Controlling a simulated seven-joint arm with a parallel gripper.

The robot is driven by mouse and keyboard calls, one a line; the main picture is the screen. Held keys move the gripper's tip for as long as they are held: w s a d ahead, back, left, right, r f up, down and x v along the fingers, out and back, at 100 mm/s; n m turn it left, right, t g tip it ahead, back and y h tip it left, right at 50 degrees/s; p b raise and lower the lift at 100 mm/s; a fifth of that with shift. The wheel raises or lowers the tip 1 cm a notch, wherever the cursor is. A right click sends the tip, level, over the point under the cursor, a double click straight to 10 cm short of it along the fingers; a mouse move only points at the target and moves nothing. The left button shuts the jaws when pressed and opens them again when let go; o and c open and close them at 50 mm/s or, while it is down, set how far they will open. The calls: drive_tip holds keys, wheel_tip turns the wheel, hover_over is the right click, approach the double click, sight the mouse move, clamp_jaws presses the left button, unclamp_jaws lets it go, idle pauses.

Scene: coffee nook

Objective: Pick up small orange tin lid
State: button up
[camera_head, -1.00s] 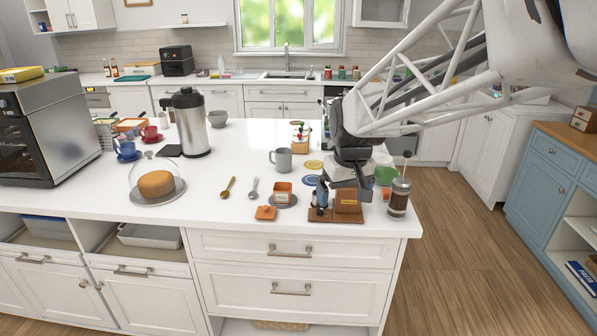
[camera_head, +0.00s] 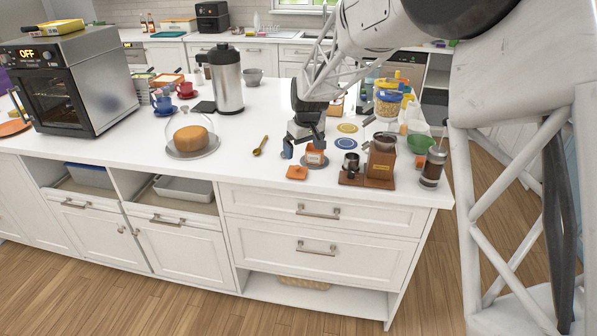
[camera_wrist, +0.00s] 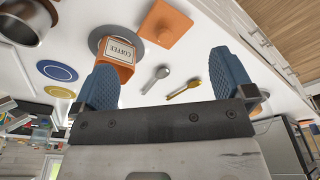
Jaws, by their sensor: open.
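The small orange tin lid (camera_head: 297,173) lies flat on the white counter near its front edge; it also shows in the wrist view (camera_wrist: 166,24), top centre, as a square with a small knob. The orange coffee tin (camera_head: 313,157) stands on a round grey plate just behind and right of the lid. In the wrist view the tin (camera_wrist: 118,50) shows its COFFEE label, beside my left finger. My gripper (camera_head: 303,150) is open and empty, above the counter behind the lid. Its blue fingers (camera_wrist: 163,75) are spread wide, and the lid appears beyond the gap between them.
A silver spoon (camera_wrist: 157,79) and a golden spoon (camera_wrist: 183,91) lie near the lid. A brown board (camera_head: 352,181) with a grinder (camera_head: 381,160) and metal cup (camera_head: 351,162) is to the right, with a French press (camera_head: 433,166). A glass-domed cake (camera_head: 191,139) stands left.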

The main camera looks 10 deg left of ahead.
sight(297, 166)
drive_tip(key=shift+w+a+f, duration=0.5)
drive_tip(key=shift+a+f, duration=0.05)
drive_tip(key=shift+a, duration=0.25)
drive_tip(key=shift+f, duration=0.1)
drive_tip(key=shift+w+a+f, duration=0.1)
drive_tip(key=shift+f, duration=1.1)
drive_tip(key=shift+f, duration=0.1)
drive_tip(key=shift+w+a+f, duration=0.15)
drive_tip(key=shift+f, duration=1.1)
drive_tip(key=shift+w+a+f, duration=0.1)
drive_tip(key=shift+w+f, duration=0.05)
drive_tip(key=shift+f, duration=1.1)
drive_tip(key=shift+c, duration=0.3)
drive_tip(key=c, duration=0.4)
